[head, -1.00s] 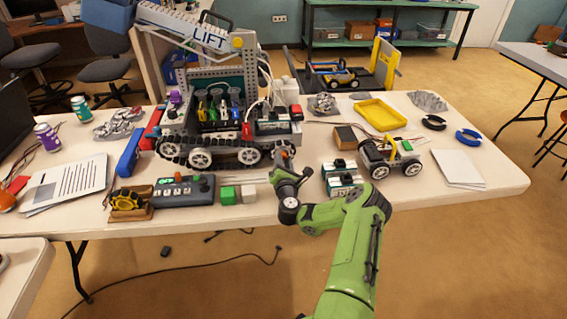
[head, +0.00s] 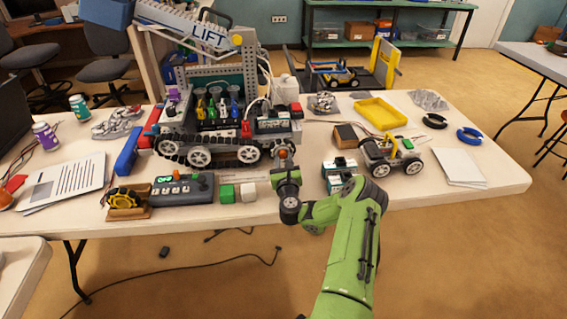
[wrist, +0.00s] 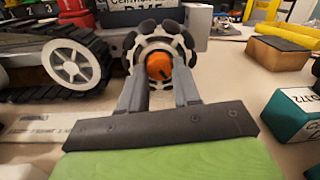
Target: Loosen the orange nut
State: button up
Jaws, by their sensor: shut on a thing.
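The orange nut (wrist: 158,66) sits at the centre of a white wheel with black rollers (wrist: 182,48) in the wrist view. My gripper (wrist: 159,78) faces it straight on, with its two grey fingers at either side of the nut, shut on it. In the head view my gripper (head: 284,166) is at the right end of the tracked robot (head: 213,148), at the wheel.
A black track with a white wheel (wrist: 68,62) is close on the left in the wrist view. Teal-and-white boxes (head: 340,172) and a small wheeled car (head: 390,157) stand to the right. A green block (head: 227,193) and a white block (head: 248,192) lie near the front edge.

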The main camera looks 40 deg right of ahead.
jog(key=n+b, duration=0.1)
jog(key=n, duration=0.4)
jog(key=shift+f+n+b, duration=0.1)
jog(key=shift+n+b, duration=0.3)
jog(key=n+b, duration=0.1)
jog(key=n, duration=0.4)
jog(key=shift+s+n+y+b, duration=0.1)
jog(key=shift+n+y+b, duration=0.2)
jog(key=shift+b, duration=0.1)
jog(key=o, duration=1.1)
jog(key=shift+c, duration=0.2)
